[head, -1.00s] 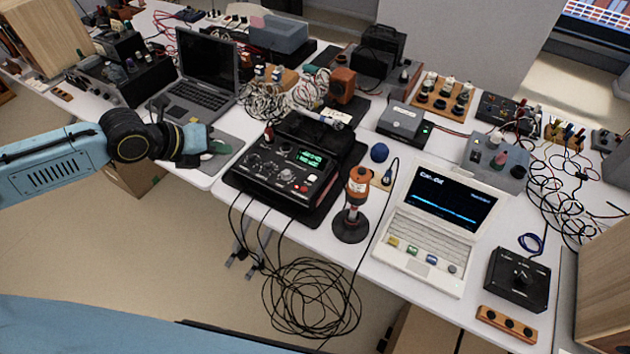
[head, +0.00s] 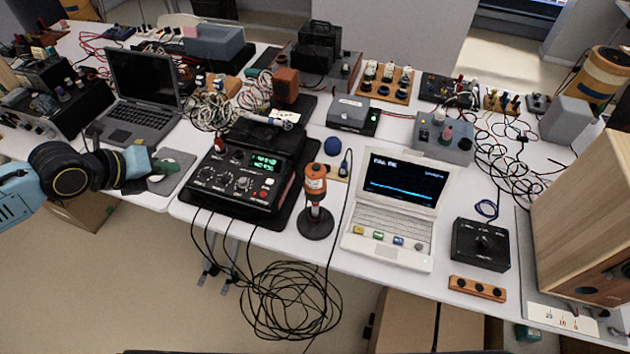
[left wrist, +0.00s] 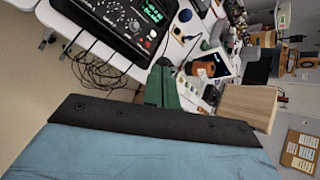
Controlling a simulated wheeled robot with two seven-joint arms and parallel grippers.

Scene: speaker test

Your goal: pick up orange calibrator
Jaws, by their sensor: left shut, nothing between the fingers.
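The orange calibrator (head: 315,182) stands upright on a round black base near the front edge of the white table, between the black meter unit and the white laptop. In the left wrist view the orange calibrator (left wrist: 204,69) shows beyond the green fingers. My left gripper (head: 172,168) is at the left, over the grey mat, well apart from the calibrator. Its green fingers (left wrist: 162,85) are shut with nothing between them. My right gripper is not in view.
The black meter unit (head: 240,178) stands left of the calibrator, and the white laptop (head: 395,215) right of it. A blue ball (head: 333,146) lies behind it. Black cables (head: 290,298) hang to the floor. A wooden cabinet (head: 590,200) stands at the right.

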